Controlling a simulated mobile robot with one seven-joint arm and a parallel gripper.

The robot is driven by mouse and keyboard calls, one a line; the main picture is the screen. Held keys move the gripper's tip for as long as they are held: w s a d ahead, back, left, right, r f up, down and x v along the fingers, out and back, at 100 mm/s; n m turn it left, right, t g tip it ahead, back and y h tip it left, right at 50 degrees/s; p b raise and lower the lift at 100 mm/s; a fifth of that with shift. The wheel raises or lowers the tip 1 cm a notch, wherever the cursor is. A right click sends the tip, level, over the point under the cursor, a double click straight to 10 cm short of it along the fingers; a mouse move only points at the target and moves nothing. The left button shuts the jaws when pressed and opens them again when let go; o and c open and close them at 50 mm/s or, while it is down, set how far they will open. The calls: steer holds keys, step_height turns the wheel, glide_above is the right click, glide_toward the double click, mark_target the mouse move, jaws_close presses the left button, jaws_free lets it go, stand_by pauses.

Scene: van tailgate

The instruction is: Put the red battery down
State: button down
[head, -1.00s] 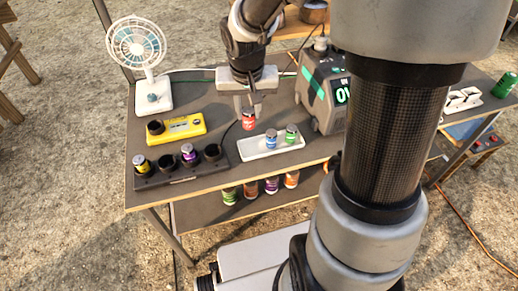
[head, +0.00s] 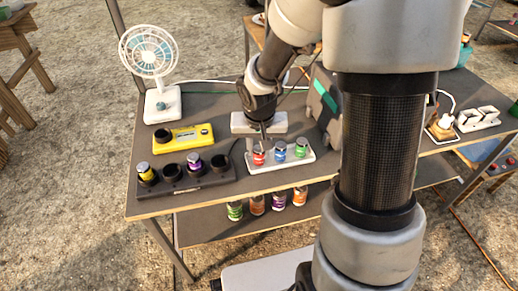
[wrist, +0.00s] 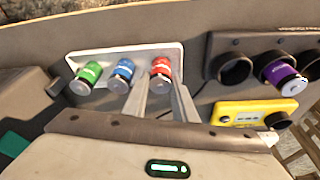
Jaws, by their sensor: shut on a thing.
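The red battery (head: 259,158) is at the left end of the white tray (head: 284,168), in line with the blue battery (head: 280,152) and the green battery (head: 301,149). My gripper (head: 261,146) points down over it and is shut on it. In the wrist view the red battery (wrist: 161,68) is between my two fingertips (wrist: 160,82), with the blue battery (wrist: 123,72) and green battery (wrist: 90,73) beside it. The red battery looks upright and at the tray's surface; I cannot tell whether its base touches.
A dark holder (head: 180,180) with a yellow-topped and a purple battery stands to the left, behind it a yellow tester (head: 190,137) with one empty cup. A fan (head: 152,60) is at the back left. A grey power unit (head: 324,105) stands close behind the tray's right end.

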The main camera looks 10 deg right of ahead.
steer(key=shift+f, duration=0.15)
steer(key=c, duration=1.4)
jaws_free()
steer(key=shift+c, duration=0.2)
